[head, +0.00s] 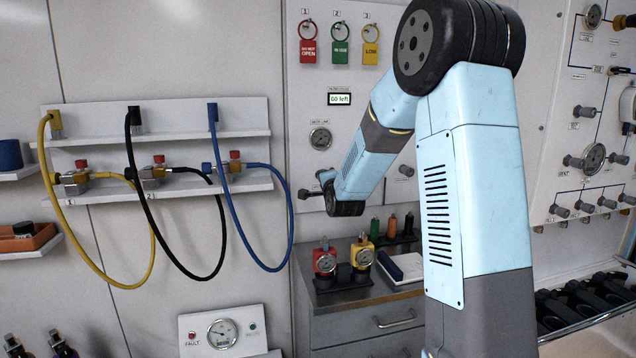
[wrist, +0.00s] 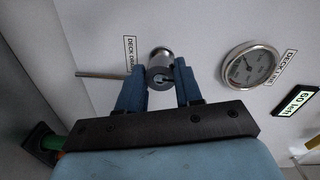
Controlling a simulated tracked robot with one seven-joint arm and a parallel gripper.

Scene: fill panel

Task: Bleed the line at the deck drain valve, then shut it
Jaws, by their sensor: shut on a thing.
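The deck drain valve (wrist: 160,57) is a short grey metal cylinder standing out from the white panel. A thin rod (wrist: 100,75) sticks out to its left in the wrist view. The label behind it starts "DECK DR" and a blue finger covers the rest. My gripper (wrist: 159,72) has its two blue fingers on either side of the valve, shut on it. In the head view my gripper (head: 324,178) is at the panel, below the round deck line gauge (head: 320,138); the valve is mostly hidden there. The gauge also shows in the wrist view (wrist: 250,66).
Yellow, black and blue hoses (head: 284,235) hang on the left. A grey cabinet (head: 372,298) with red and yellow gauge units stands below. Another valve panel (head: 590,130) is at the right.

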